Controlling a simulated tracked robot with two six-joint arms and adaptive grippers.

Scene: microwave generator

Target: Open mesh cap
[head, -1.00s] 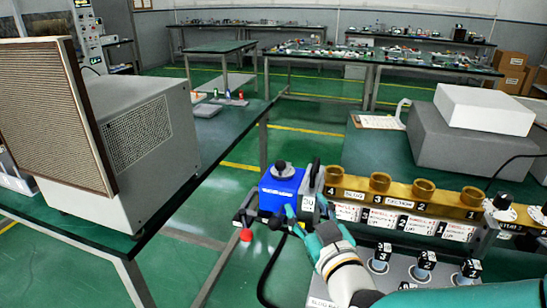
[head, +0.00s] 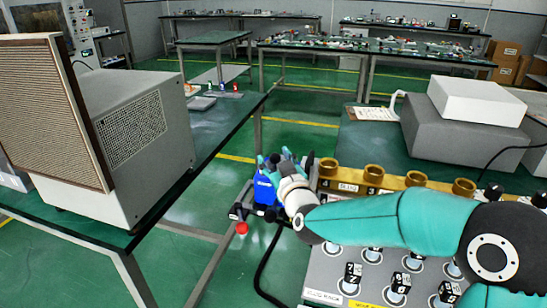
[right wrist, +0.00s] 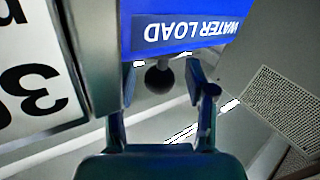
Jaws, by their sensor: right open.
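No part is labelled as the mesh cap. A brown mesh panel (head: 47,110) covers the front of the grey cabinet (head: 135,125) at the left and looks closed against it. My right gripper (head: 271,160) is at the blue water load box (head: 263,190), partly covering it. In the right wrist view the gripper (right wrist: 162,88) is open. Its fingers lie either side of a dark round knob (right wrist: 159,79) below the blue box (right wrist: 185,22); contact cannot be told. My left gripper is not in view.
A brass bar with round sockets (head: 415,178) runs right of the blue box, partly behind my right arm. A red ball knob (head: 241,228) sits low in front. Grey and white boxes (head: 480,103) stand on the right table. Green floor lies open between tables.

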